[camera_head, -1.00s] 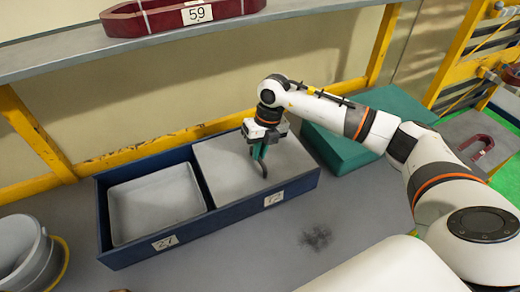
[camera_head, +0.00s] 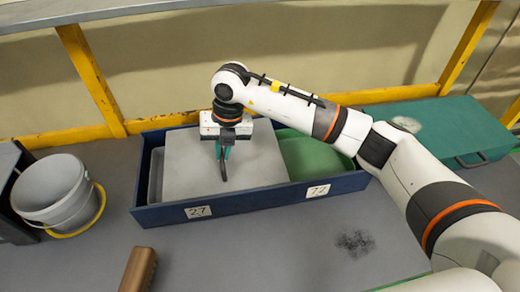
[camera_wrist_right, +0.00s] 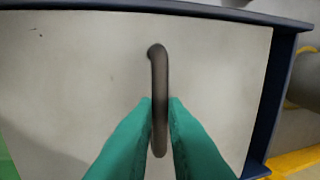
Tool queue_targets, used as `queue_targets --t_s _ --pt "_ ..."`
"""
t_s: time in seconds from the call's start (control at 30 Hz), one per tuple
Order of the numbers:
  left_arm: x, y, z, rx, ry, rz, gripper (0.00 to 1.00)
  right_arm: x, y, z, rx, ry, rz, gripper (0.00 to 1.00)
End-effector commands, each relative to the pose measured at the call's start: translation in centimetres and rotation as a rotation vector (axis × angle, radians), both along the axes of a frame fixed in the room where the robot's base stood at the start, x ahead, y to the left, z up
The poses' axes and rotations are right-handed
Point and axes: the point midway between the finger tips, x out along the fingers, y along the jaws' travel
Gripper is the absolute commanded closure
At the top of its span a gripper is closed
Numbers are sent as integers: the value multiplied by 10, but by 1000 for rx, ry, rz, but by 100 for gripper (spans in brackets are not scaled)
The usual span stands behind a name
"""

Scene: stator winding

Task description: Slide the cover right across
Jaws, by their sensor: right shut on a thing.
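The cover is a flat light-grey plate (camera_head: 195,157) on the blue box (camera_head: 255,204). It lies over the left compartment, labelled 27, and reaches past the middle of the box. A narrow grey strip shows at its left edge in the head view. My right gripper (camera_head: 223,155) is above the cover, shut on its dark curved handle (camera_head: 224,172). In the right wrist view the green fingertips (camera_wrist_right: 160,108) pinch the handle (camera_wrist_right: 159,75) from both sides. The right compartment, labelled 72, is uncovered and shows a green thing (camera_head: 308,155). My left gripper is not in view.
A grey bucket (camera_head: 50,192) with a yellow ring stands left of the box. A brown block (camera_head: 138,270) lies in front. A teal case (camera_head: 435,130) is at the back right. A yellow rail (camera_head: 90,80) runs behind.

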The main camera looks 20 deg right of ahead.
Motion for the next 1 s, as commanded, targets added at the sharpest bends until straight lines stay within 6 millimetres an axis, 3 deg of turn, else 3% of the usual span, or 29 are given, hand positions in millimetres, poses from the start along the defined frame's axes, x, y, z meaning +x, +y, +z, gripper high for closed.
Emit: queue_targets --t_s 0.1,0.33,0.5,0.87,0.9,1.0 --pt "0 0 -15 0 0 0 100 2 32 -3 2 -3 4 100" --pt "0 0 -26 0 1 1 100 4 67 -1 3 -1 1 100" --pt "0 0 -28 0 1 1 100 5 78 0 3 -1 0 100" --pt "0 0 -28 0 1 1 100 5 80 1 5 -2 0 100" --pt "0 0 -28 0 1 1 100 5 80 1 5 -2 0 87" --pt "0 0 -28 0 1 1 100 5 80 1 4 -2 0 71"
